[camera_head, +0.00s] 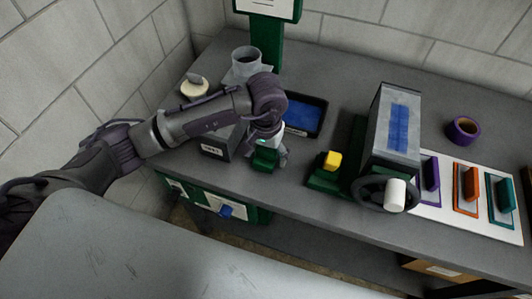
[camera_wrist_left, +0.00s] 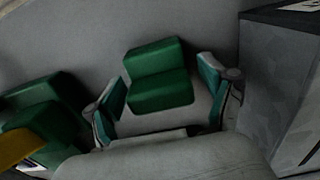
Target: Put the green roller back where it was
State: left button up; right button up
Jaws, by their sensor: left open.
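A green two-step block (camera_wrist_left: 158,75) lies on the grey bench top between the spread fingers of my left gripper (camera_wrist_left: 160,88) in the wrist view. On a white board (camera_head: 438,212) at the right, a purple piece (camera_head: 430,177), an orange piece (camera_head: 471,184) and a teal piece (camera_head: 503,195) stand in matching outlines. My right gripper is not in view.
A grey labelled box (camera_head: 214,151) stands left of the gripper. A black tray (camera_head: 322,107) with a blue inside lies behind it. To the right are a green base with a yellow block (camera_head: 333,160) and a grey machine (camera_head: 388,135) with a handwheel. Purple tape (camera_head: 464,130) lies behind the board.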

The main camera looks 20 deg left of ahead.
aim_at(266, 149)
pick_arm(q)
notch_tip(266, 149, up, 11)
jog(key=b, duration=0.3)
jog(key=shift+r, duration=0.4)
